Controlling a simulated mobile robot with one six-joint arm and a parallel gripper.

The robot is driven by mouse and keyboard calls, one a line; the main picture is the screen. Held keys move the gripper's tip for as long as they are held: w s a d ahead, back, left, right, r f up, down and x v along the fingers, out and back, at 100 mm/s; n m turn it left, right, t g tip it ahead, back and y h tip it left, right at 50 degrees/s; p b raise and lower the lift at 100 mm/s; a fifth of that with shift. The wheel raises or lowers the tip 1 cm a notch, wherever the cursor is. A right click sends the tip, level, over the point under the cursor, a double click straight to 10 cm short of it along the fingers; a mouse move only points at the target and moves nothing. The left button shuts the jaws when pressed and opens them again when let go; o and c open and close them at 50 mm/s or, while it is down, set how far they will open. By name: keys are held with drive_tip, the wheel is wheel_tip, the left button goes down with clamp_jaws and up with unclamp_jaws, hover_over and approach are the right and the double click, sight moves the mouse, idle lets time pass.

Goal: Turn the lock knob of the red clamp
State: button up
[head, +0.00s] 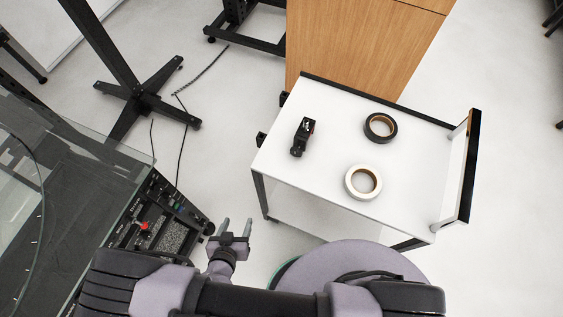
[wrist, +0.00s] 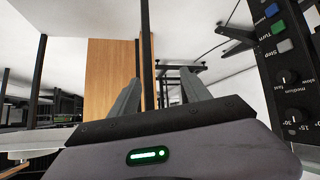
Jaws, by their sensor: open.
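My gripper (head: 236,226) is open and empty. It is raised beside the turntable's control panel (head: 172,212), to the panel's right in the head view. In the wrist view its two fingers (wrist: 162,84) stand apart with nothing between them. I make out no red clamp or lock knob for certain.
The white cart (head: 300,179) also holds a black tape roll (head: 368,129) and a white tape roll (head: 351,190). A wooden cabinet (head: 350,50) stands behind it. A black stand (head: 145,98) and cables are at upper left. In the wrist view the control panel (wrist: 280,95) is close on the right.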

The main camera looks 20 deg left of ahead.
sight(295, 154)
drive_tip(key=s+a+f+n+g, duration=0.2)
drive_tip(key=s+f+g, duration=0.2)
drive_tip(key=s+g, duration=0.15)
drive_tip(key=s+d+r+n+g+h, duration=0.1)
drive_tip(key=s+d+n+g+h, duration=0.4)
drive_tip(key=s, duration=0.4)
drive_tip(key=w+d+r+n+t+h+p, duration=0.2)
drive_tip(key=w+d+r+n+t+h, duration=0.6)
drive_tip(key=w+d+r, duration=0.55)
drive_tip(key=w+a+r+n+t+y, duration=0.2)
drive_tip(key=w+a+n+t+y, duration=0.45)
drive_tip(key=n+t+y, duration=0.55)
drive_tip(key=w+h, duration=0.1)
drive_tip(key=w, duration=0.4)
drive_tip(key=w+n+g+b, duration=0.1)
drive_tip(key=w, duration=0.5)
drive_tip(key=w+n+h, duration=0.1)
drive_tip(key=w, duration=0.4)
drive_tip(key=shift+w+d+f+h+b, duration=0.2)
drive_tip(key=shift+d+f+h+b, duration=0.05)
drive_tip(key=shift+d+h+b, duration=0.1)
